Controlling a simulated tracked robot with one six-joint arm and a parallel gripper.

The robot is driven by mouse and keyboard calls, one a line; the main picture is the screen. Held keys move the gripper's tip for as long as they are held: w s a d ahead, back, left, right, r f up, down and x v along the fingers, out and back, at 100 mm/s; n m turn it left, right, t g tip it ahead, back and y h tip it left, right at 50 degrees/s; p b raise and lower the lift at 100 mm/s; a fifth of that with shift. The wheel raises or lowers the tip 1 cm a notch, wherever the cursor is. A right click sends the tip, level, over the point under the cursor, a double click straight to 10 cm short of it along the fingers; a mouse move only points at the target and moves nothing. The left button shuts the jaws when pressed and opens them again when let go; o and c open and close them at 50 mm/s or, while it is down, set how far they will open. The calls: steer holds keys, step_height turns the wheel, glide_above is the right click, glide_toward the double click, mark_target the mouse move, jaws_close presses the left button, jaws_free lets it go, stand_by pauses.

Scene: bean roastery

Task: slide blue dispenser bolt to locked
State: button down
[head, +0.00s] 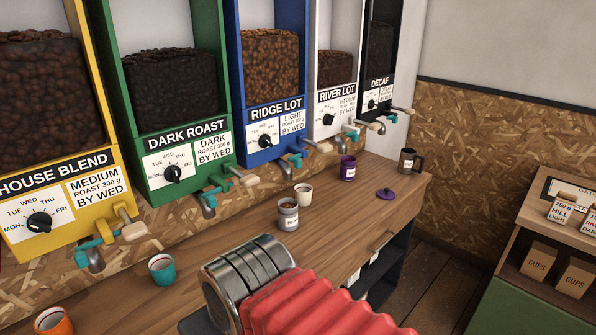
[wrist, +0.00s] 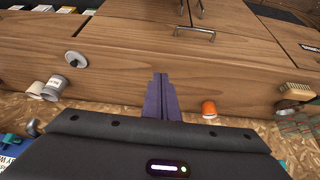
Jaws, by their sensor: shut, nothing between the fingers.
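The blue dispenser (head: 268,122), labelled RIDGE LOT, stands in the middle of the row in the head view. Under its label are a teal bolt fitting (head: 294,160) and a pale knob (head: 318,146); they are too small to tell the bolt's position. In the wrist view, my gripper (wrist: 160,80) has dark purple fingers shut together and empty, over the wooden counter and apart from any dispenser. My gripper is not seen in the head view, where my red-sleeved arm fills the bottom. A blue panel with a white label shows at the wrist view's lower left corner.
Yellow (head: 72,200), green (head: 184,150), white (head: 337,95) and black (head: 377,88) dispensers flank the blue one, with protruding spouts and knobs. Cups stand on the counter below: grey (head: 288,214), white (head: 303,194), purple (head: 348,168), teal (head: 162,269), orange (head: 53,322).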

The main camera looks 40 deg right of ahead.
steer(key=w+d+r+n+t+h, duration=0.35)
steer(key=w+d, duration=0.35)
steer(key=d, duration=0.6)
steer(key=w+d+r+n+t+h, duration=0.35)
steer(key=w+d, duration=0.45)
steer(key=d, duration=0.4)
steer(key=s+d+n+t+y, duration=0.2)
steer(key=d+n+t, duration=0.3)
steer(key=n, duration=0.3)
steer(key=shift+s+d+n+y, duration=0.3)
steer(key=shift+s+d+y, duration=0.05)
steer(key=shift+d+y, duration=0.25)
steer(key=shift+w+f, duration=0.1)
steer(key=shift+w, duration=0.05)
steer(key=w+d, duration=0.6)
steer(key=w, duration=0.3)
steer(key=shift+w, duration=0.35)
steer(key=shift+d, duration=0.1)
